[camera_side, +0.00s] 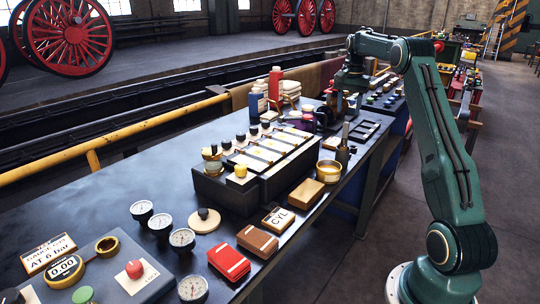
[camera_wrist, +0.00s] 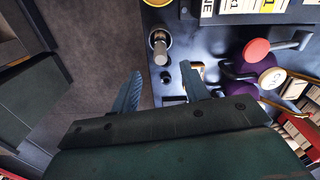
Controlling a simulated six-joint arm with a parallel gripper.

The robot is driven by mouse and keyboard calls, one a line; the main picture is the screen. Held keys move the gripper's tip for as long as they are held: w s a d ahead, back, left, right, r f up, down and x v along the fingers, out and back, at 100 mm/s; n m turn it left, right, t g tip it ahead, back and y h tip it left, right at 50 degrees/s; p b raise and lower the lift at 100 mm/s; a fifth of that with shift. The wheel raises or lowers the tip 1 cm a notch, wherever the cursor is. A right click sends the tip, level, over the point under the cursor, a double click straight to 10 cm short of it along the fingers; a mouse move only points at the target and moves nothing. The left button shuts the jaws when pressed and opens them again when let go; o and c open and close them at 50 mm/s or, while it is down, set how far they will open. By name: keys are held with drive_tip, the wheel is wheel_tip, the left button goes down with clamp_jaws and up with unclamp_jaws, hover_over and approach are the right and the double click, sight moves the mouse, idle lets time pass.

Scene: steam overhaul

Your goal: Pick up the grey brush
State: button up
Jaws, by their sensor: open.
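I cannot make out a grey brush for certain. A grey, stick-like cylinder (camera_wrist: 158,48) stands in a dark round holder near the bench edge, in the upper middle of the wrist view. It may be the upright dark piece (camera_side: 344,140) in the side view, but I cannot tell. My gripper (camera_wrist: 162,71) is open, with its two blue-grey fingers spread and nothing visible between them. The cylinder appears beyond the fingertips, apart from them. In the side view my gripper is over the far part of the bench, its fingers hard to see among the objects.
A brass ring (camera_side: 328,171) and a tan block (camera_side: 305,194) lie near the bench edge. A dark rack (camera_side: 225,190) with pale cards stands to their left. Red and blue bottles (camera_side: 275,82) stand behind. In the wrist view a purple object with a red knob (camera_wrist: 256,49) is at right.

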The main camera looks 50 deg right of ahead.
sight(345, 134)
drive_tip(key=shift+f, duration=2.8)
drive_tip(key=shift+f, duration=2.6)
clamp_jaws()
